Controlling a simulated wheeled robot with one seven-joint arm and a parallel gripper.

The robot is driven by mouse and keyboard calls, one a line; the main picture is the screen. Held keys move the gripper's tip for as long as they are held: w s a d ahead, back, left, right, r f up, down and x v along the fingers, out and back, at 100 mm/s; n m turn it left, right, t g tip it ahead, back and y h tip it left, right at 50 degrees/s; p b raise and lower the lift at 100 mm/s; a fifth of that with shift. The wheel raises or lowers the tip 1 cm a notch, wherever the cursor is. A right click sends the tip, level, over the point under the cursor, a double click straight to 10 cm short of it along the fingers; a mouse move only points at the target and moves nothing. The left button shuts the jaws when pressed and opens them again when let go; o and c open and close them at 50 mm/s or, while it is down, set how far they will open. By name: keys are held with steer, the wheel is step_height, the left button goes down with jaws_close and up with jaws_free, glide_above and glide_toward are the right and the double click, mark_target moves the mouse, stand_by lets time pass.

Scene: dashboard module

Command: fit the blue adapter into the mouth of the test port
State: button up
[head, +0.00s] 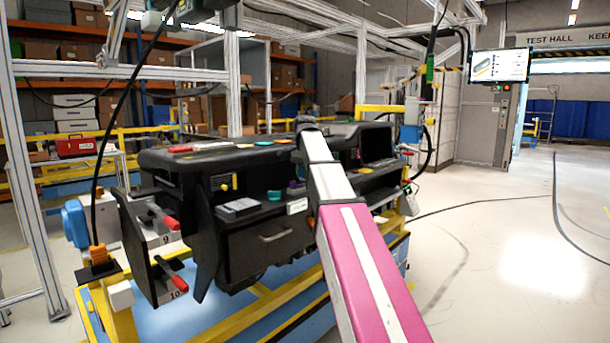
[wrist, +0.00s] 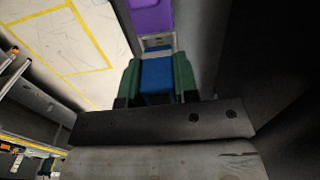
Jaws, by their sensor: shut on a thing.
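The blue adapter (wrist: 157,76) shows in the wrist view as a blue block between the two green fingers of my gripper (wrist: 156,84). The fingers touch it on both sides, so my gripper is shut on it. Just beyond it is a pale grey piece (wrist: 158,41) with a blue patch, and beyond that a purple surface (wrist: 150,17). I cannot tell whether either belongs to the test port, or whether the adapter touches them. In the head view my arm reaches over the dashboard module (head: 190,160), and my gripper and the adapter are hidden there. I cannot pick out the test port's mouth.
The black dashboard stands on a yellow and blue cart (head: 260,335). Panels with red handles (head: 168,222) stick out at its left, near a blue connector (head: 75,222) on a yellow post. Dark walls flank my gripper in the wrist view. Open floor (head: 500,240) lies to the right.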

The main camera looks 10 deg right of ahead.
steer(key=shift+f, duration=1)
steer(key=o, duration=1.1)
